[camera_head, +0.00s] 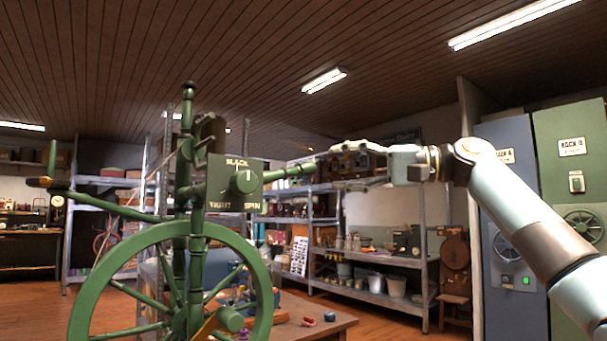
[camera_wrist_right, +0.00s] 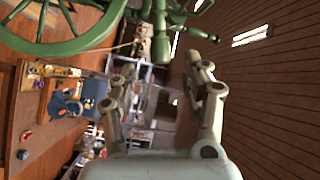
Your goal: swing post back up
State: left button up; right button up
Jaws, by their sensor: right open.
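A green spinning wheel stands at the left in the head view, with a large spoked wheel (camera_head: 92,285) and an upright turned post (camera_head: 188,120) topped by a knob. A dial panel (camera_head: 222,168) marked SLACK, TIGHT and SPIN is fixed beside the post and bears a round knob (camera_head: 244,182). My left gripper is out of view.
A wooden table (camera_head: 335,328) with small items stands behind the wheel. Metal shelves (camera_head: 425,270) with buckets and boxes are farther back. Blue (camera_head: 515,270) and green (camera_head: 570,140) cabinets stand at the right. The air between the gripper and the shelves looks clear.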

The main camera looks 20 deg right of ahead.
aim_at(313, 170)
jog(key=x, duration=0.7)
jog(key=shift+w+a+p, duration=0.1)
jog(key=shift+a+p, duration=0.15)
jog(key=shift+p, duration=0.05)
grip_shut()
